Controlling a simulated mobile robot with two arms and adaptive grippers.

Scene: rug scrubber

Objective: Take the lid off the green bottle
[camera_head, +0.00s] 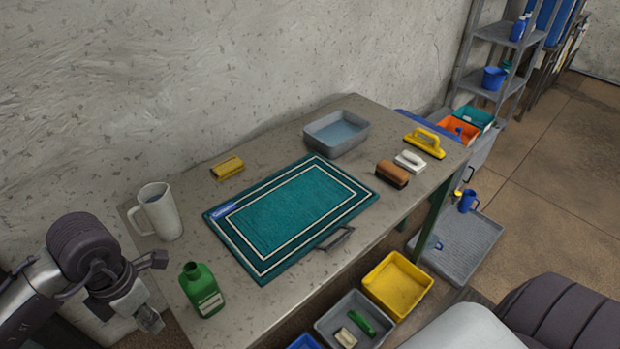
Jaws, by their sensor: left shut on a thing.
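The green bottle (202,291) stands upright on the near left part of the workbench, with a pale label on its front. Its neck looks open, with a dark mouth and no lid on it. My left gripper (140,303) is just left of the bottle and apart from it, off the bench's left end. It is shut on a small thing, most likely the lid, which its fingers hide. My right gripper is out of view.
The workbench (262,165) holds a white mug (160,212) behind the bottle, a green rug (290,212), a grey basin (336,133), a yellow sponge (228,168) and several brushes. A yellow bin (397,285) and a grey bin (345,318) sit below the front edge.

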